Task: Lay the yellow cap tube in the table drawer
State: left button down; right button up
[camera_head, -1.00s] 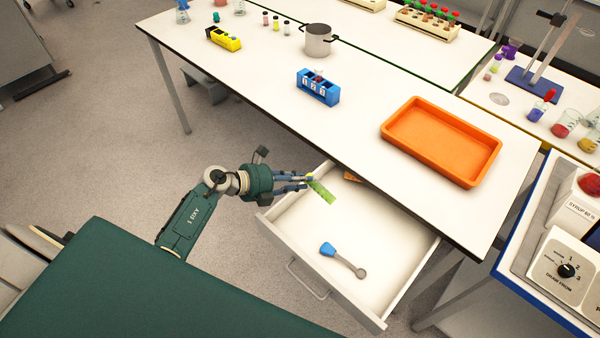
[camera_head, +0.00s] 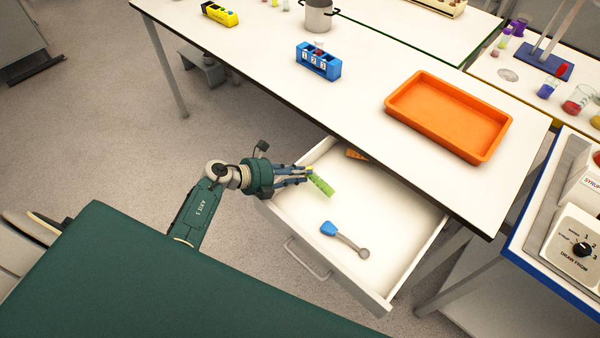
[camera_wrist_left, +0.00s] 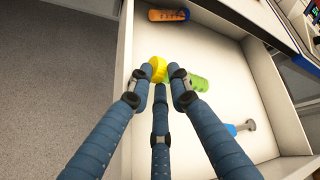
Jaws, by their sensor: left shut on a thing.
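The yellow cap tube (camera_head: 321,186) has a green body and lies between the fingertips of my left gripper (camera_head: 308,173), which is shut on it. In the left wrist view, its yellow cap (camera_wrist_left: 157,69) shows at the fingertips and its green body (camera_wrist_left: 201,83) sticks out to the right; a finger hides the middle. The tube is roughly level, over the left side of the open table drawer (camera_head: 393,270). I cannot tell whether it touches the drawer floor. My right gripper is not in view.
In the drawer lie a blue-headed tool (camera_head: 345,239) at the front and an orange item (camera_head: 356,154) at the back, partly under the tabletop. The drawer's middle floor is clear. An orange tray (camera_head: 449,116) and a blue numbered rack (camera_head: 318,60) stand on the table above.

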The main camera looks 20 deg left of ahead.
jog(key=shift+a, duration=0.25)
pick_arm(q)
jog(key=c, duration=1.5)
grip_release()
jog(key=shift+c, duration=0.2)
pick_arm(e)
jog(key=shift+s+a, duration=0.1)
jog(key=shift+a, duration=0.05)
pick_arm(q)
jog(key=shift+s+a, duration=0.2)
jog(key=v, duration=1.1)
jog(key=shift+s+r, duration=0.15)
jog(key=shift+r, duration=0.1)
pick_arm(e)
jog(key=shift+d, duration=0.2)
